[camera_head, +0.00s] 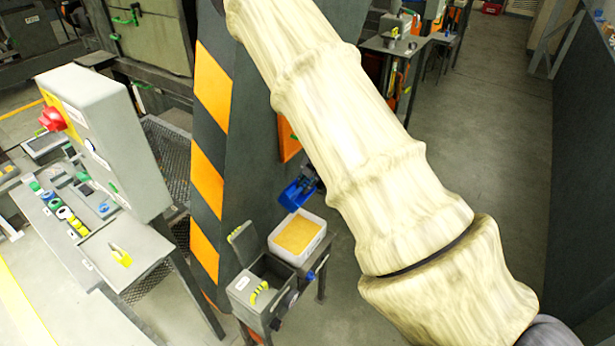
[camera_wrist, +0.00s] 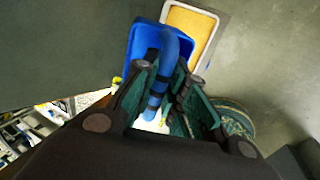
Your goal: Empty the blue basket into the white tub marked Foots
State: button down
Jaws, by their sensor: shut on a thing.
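The blue basket (camera_head: 292,194) hangs from my gripper (camera_head: 312,178) beside the dark striped column in the head view. In the wrist view the basket (camera_wrist: 143,40) shows ahead of my gripper (camera_wrist: 160,98), whose fingers are shut on its thick blue handle (camera_wrist: 170,62). I cannot see what is inside the basket. A white tub (camera_head: 313,247) filled with a yellow-orange material stands just below the basket in the head view. It also shows in the wrist view (camera_wrist: 213,25), past the basket to the right. I cannot read any marking on it.
A grey open box (camera_head: 240,284) with a label and yellow item stands at the tub's front left. The striped column (camera_head: 208,150) rises close on the left. A grey control box (camera_head: 105,140) stands further left. Floor (camera_head: 480,130) is clear at right.

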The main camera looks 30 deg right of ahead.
jog(key=shift+w+a+r+g+h+p, duration=0.25)
jog(key=shift+w+r+g+h+p, duration=0.4)
jog(key=shift+p, duration=3.85)
jog(key=shift+w+a+r+g+h+b, duration=0.1)
jog(key=shift+w+a+g+h, duration=0.15)
jog(key=shift+g, duration=0.45)
jog(key=shift+w+a+r+g+h+b, duration=0.15)
jog(key=shift+w+g, duration=0.25)
jog(key=shift+g, duration=0.25)
jog(key=shift+w+a+r+g+h+b, duration=0.15)
jog(key=shift+w+g, duration=0.15)
jog(key=shift+g, duration=0.4)
jog(key=shift+d, duration=0.1)
jog(key=shift+f, duration=0.1)
jog(key=s+f+t+y, duration=0.1)
jog(key=t, duration=0.1)
jog(key=s+d+t+b, duration=0.1)
jog(key=t, duration=0.1)
jog(key=shift+s+f+y, duration=0.1)
jog(key=shift+f+y, duration=0.25)
jog(key=shift+y, duration=0.05)
jog(key=shift+s+b, duration=0.1)
jog(key=shift+b, duration=0.45)
jog(key=shift+s+d+t+b, duration=0.1)
jog(key=shift+t+b, duration=0.2)
jog(key=shift+b, duration=0.5)
